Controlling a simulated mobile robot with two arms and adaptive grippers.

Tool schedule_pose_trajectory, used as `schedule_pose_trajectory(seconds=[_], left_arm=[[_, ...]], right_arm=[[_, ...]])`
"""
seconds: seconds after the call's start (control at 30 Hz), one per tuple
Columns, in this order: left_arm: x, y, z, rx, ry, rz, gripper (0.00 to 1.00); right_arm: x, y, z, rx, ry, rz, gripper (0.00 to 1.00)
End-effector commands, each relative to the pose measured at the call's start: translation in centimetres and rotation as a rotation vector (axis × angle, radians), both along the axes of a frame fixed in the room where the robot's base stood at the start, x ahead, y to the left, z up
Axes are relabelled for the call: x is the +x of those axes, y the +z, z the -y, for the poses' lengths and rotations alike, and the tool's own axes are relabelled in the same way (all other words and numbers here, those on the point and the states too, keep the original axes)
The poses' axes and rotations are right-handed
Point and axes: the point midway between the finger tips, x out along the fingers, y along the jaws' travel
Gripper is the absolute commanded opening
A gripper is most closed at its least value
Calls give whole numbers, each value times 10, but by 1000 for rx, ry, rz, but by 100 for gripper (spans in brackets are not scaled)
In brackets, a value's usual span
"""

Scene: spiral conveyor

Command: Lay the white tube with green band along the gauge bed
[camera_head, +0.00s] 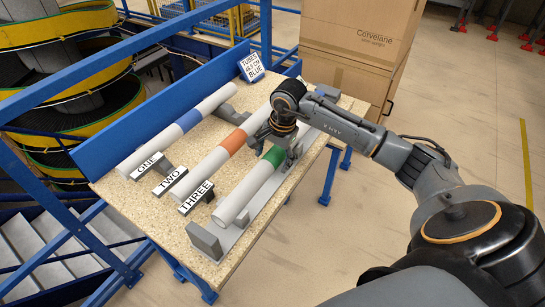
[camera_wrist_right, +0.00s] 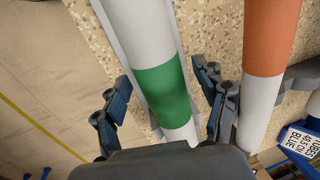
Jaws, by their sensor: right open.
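The white tube with green band (camera_head: 262,178) lies lengthwise along the grey gauge bed (camera_head: 236,238) at the right side of the table. Its near end is just behind the bed's grey end block (camera_head: 205,242). My right gripper (camera_head: 274,146) is over the tube, just beyond the green band, and hides part of it. In the right wrist view the gripper (camera_wrist_right: 165,92) is open, with one finger on each side of the green band (camera_wrist_right: 160,88) and gaps to the tube. The bed's pale edge (camera_wrist_right: 112,45) shows beside the tube. My left gripper is not in view.
A tube with orange band (camera_head: 222,150) and one with blue band (camera_head: 180,125) lie parallel to the left. Signs ONE (camera_head: 146,165), TWO (camera_head: 170,181) and THREE (camera_head: 196,197) stand at their near ends. A blue rail (camera_head: 150,110) edges the table; cardboard boxes (camera_head: 355,45) stand behind.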

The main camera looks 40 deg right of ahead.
Motion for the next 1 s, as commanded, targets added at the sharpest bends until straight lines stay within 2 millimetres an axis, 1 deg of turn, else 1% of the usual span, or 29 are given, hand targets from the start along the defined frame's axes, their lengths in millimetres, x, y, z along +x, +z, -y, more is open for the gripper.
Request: schedule_pose_trajectory(seconds=[0.17,0.4,0.5,0.6,0.77,1.0], left_arm=[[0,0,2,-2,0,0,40],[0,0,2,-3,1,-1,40],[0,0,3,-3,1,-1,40],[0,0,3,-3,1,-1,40],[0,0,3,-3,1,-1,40],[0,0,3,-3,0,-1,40]], right_arm=[[-3,24,3,-2,1,6,72],[-12,75,7,-3,0,6,72],[-16,93,7,-2,1,5,72],[-18,106,8,-2,-1,4,72],[-20,116,9,-1,-1,3,72],[-21,117,9,0,0,2,72]])
